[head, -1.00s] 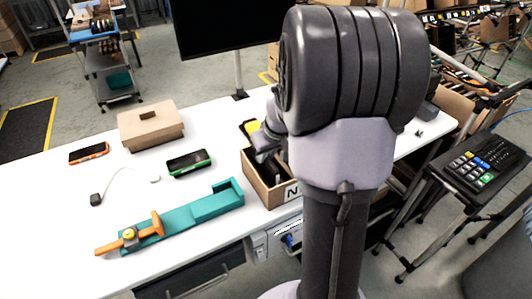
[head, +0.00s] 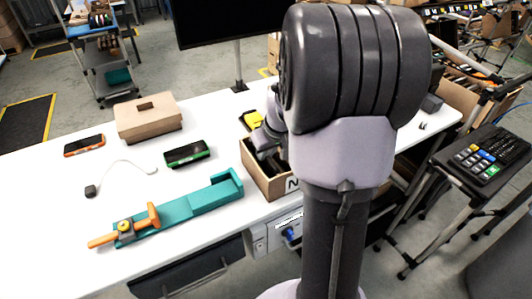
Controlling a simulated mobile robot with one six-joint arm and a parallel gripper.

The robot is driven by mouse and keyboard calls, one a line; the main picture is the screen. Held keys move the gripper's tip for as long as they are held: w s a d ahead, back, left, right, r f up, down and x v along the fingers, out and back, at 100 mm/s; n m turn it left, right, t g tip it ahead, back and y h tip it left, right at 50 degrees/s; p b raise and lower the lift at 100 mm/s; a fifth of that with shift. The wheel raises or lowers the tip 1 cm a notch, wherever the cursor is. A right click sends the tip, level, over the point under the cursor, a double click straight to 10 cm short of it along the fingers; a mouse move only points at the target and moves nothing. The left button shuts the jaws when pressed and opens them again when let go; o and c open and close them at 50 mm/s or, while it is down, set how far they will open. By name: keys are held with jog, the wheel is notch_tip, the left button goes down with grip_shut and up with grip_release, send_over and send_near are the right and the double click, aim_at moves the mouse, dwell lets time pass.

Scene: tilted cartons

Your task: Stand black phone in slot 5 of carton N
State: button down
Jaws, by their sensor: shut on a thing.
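The carton N (head: 256,179) is an open cardboard box, tilted, near the front edge of the white table, with an "N" label at its right front. My gripper (head: 266,150) is at the carton's opening, largely hidden behind my own arm. It is shut on a dark thing, which I take to be the black phone (head: 268,160), only partly visible and reaching into the carton. The slots inside, slot 5 among them, cannot be made out.
An orange-edged phone (head: 84,146) and a green-edged phone (head: 187,153) lie to the left. A lidded cardboard box (head: 148,119), a teal tray with an orange-handled tool (head: 200,200), a white cable (head: 130,165) and a yellow item (head: 252,119) are also on the table.

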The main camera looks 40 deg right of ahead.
jog(key=shift+f+b, duration=0.3)
jog(key=shift+b, duration=0.05)
dwell(0.6)
jog(key=c, duration=1.3)
grip_release()
jog(key=shift+c, duration=0.2)
jog(key=p+v, duration=0.7)
jog(key=v, duration=1)
jog(key=shift+s, duration=0.2)
jog(key=shift+r, duration=0.15)
notch_tip(320, 180, up, 7)
jog(key=p, duration=0.5)
jog(key=shift+p, duration=0.3)
